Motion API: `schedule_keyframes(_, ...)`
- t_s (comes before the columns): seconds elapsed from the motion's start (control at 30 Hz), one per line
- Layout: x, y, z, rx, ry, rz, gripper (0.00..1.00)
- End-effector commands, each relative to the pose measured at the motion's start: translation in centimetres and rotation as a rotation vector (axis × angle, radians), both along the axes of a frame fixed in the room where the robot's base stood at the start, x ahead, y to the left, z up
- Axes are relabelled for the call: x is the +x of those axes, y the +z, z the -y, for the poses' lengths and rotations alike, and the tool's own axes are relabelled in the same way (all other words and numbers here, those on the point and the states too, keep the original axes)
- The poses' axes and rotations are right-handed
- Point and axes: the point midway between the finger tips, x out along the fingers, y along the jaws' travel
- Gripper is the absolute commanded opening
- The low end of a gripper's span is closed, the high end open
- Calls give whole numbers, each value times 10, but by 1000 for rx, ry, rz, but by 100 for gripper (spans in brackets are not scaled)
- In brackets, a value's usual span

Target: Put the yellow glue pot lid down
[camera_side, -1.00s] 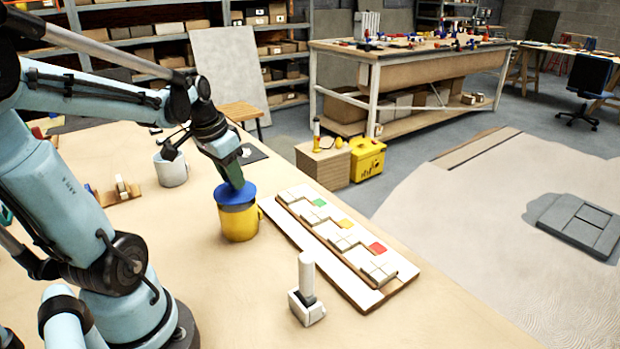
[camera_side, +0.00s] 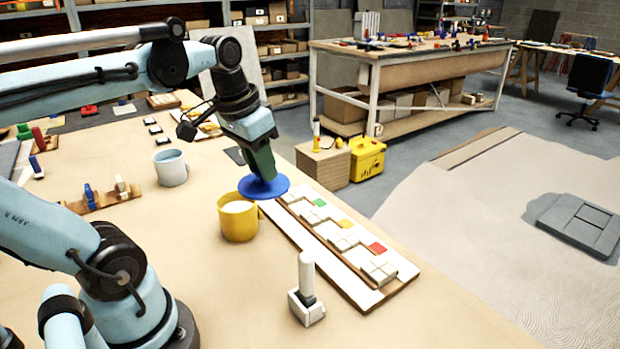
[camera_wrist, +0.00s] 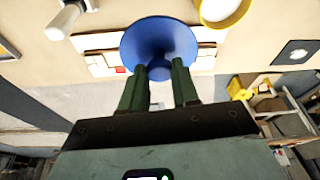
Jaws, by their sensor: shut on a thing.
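The yellow glue pot (camera_side: 237,222) stands open on the table, with pale contents showing inside its rim. Its lid is a blue disc (camera_side: 264,187), not yellow. My gripper (camera_side: 264,178) is shut on the lid and holds it above and to the right of the pot, near the far end of the tile board. The pot (camera_wrist: 222,10) shows at the top right there, apart from the lid.
The tile board (camera_side: 320,257) with white, green, yellow and red tiles lies right of the pot. A white-handled tool (camera_side: 307,290) stands in front. A grey-white cup (camera_side: 171,168) and a wooden rack (camera_side: 104,199) are at left. The table's front middle is clear.

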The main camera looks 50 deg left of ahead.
Motion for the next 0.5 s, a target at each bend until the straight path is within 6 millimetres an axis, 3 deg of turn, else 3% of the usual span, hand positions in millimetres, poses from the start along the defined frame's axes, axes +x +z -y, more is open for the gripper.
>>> schedule_keyframes(0.3, -10, -59, 16, 0, -264, 1, 1)
schedule_keyframes(0.5, -13, -78, 20, 0, -334, 5, 1)
